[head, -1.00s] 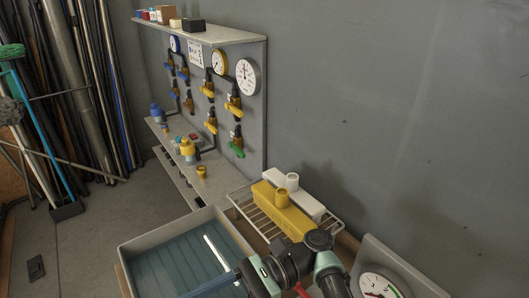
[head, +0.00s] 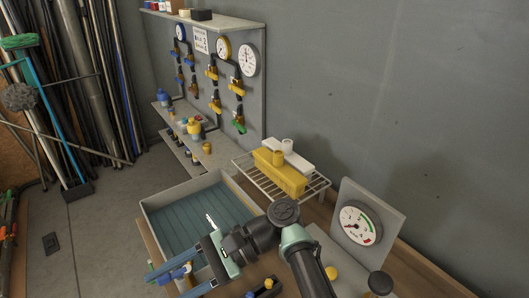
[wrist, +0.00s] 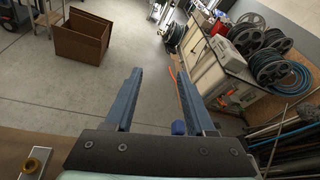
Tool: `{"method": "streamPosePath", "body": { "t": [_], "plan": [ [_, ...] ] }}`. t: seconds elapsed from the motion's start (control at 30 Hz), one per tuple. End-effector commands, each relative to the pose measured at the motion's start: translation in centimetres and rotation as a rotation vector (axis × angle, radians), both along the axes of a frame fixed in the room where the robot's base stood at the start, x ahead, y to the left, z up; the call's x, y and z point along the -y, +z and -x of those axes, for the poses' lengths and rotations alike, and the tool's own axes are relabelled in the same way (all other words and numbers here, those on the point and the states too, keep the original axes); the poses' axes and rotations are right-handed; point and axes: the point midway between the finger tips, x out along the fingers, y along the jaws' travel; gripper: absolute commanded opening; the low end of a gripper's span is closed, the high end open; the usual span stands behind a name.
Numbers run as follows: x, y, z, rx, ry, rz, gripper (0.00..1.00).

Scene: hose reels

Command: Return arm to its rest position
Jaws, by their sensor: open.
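My arm reaches in from the bottom of the head view, over the wooden bench. My gripper (head: 168,282) points to the lower left there, its two blue fingers apart. In the wrist view my gripper (wrist: 159,72) is open, with nothing held between the fingers. A small blue part (wrist: 179,127) shows beyond the base of the right finger; its distance is hard to judge.
A grey tray (head: 172,195) with a blue ribbed floor lies just behind my gripper. A wire rack (head: 316,190) bears yellow and white blocks. A gauge panel (head: 377,205) stands right of my arm. A cardboard box (wrist: 80,37) sits on the floor.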

Motion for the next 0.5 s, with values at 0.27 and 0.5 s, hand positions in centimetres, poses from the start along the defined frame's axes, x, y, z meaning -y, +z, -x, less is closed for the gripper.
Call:
{"method": "streamPosePath", "body": {
  "t": [0.27,0.5],
  "plan": [
    [-6.4,3.1,-5.8,0.793,-0.093,0.024,0.55],
    [-5.9,14.7,-12.4,1.699,-0.325,0.14,0.55]
  ]
}}
